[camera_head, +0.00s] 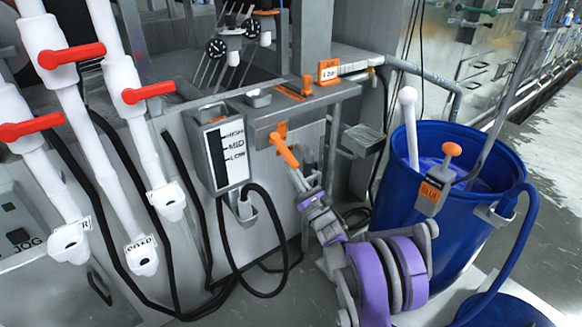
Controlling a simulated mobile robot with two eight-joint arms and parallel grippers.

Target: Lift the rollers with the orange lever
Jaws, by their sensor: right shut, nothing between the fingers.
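The orange lever (285,151) slants on the front of the grey machine, just below an orange plate and right of the box with the level scale. My right gripper (298,179) is at its lower end, its fingers shut with nothing between them. The fingers overlap the lever's lower end in the picture, and I cannot tell whether they touch it. My right arm, with purple bands, comes up from the bottom. My left gripper is not in view. I cannot make out the rollers clearly.
A blue barrel (455,225) with a hose stands right of my right arm. A grey level box (215,150) with a black cable hangs left of the lever. White pipes with red valve handles (72,56) fill the left side. A grey ledge (300,108) juts out above the lever.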

